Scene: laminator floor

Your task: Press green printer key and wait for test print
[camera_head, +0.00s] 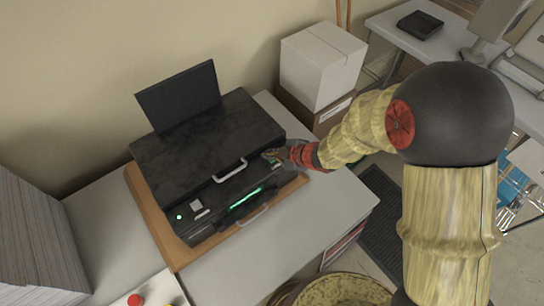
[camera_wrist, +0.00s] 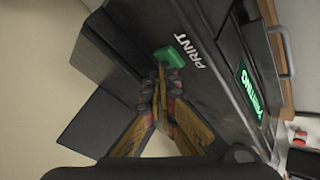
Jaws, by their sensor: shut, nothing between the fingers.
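The black printer (camera_head: 205,150) stands on a wooden board on the grey table. In the wrist view its green key (camera_wrist: 169,57) shows beside the white word PRINT. My gripper (camera_head: 273,156) is shut and empty, at the right end of the printer's front panel. In the wrist view the closed fingertips (camera_wrist: 160,68) are right at the green key and cover part of it; I cannot tell how far the key is pressed in. A green-lit display (camera_wrist: 251,93) reads PRINTING; it also glows in the head view (camera_head: 245,198). No printed sheet is visible.
White and brown boxes (camera_head: 322,62) stand behind the printer on the right. A stack of paper (camera_head: 35,235) is at the left. A panel with a red button (camera_head: 135,299) is at the front left. The table front (camera_head: 290,235) is clear.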

